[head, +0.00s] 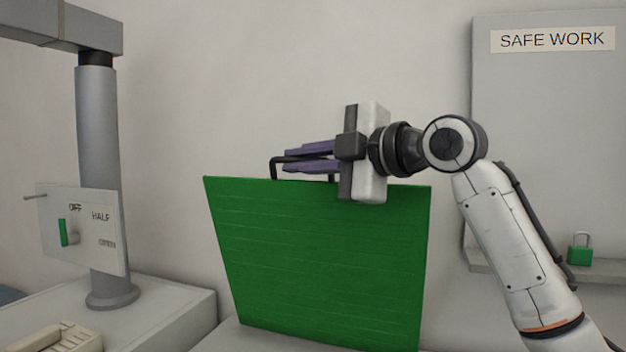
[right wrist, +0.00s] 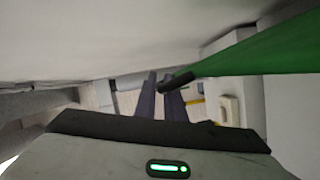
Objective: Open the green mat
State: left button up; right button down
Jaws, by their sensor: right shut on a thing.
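The green mat (head: 320,260) stands nearly upright as a flat panel in the middle of the head view, its lower edge at the grey surface. A black handle (head: 274,168) rises from its top edge. My right gripper (head: 288,161) comes in from the right, and its purple fingers are shut on the handle. The right wrist view shows the fingers (right wrist: 162,100) at the dark handle (right wrist: 177,82), with the green mat (right wrist: 255,57) reaching off to the right. Part of the handle is hidden by the fingers. My left gripper is not in view.
A grey post (head: 97,180) with a labelled switch panel (head: 85,250) stands at left on a light bench. A board marked SAFE WORK (head: 545,90) is at right, with a green padlock (head: 580,250) on its ledge. Bare wall lies behind the mat.

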jog(key=s+a+f+b, duration=0.3)
jog(key=s, duration=0.4)
jog(key=shift+s+f+n, duration=0.3)
jog(key=shift+s+n, duration=0.1)
jog(key=shift+a, duration=0.1)
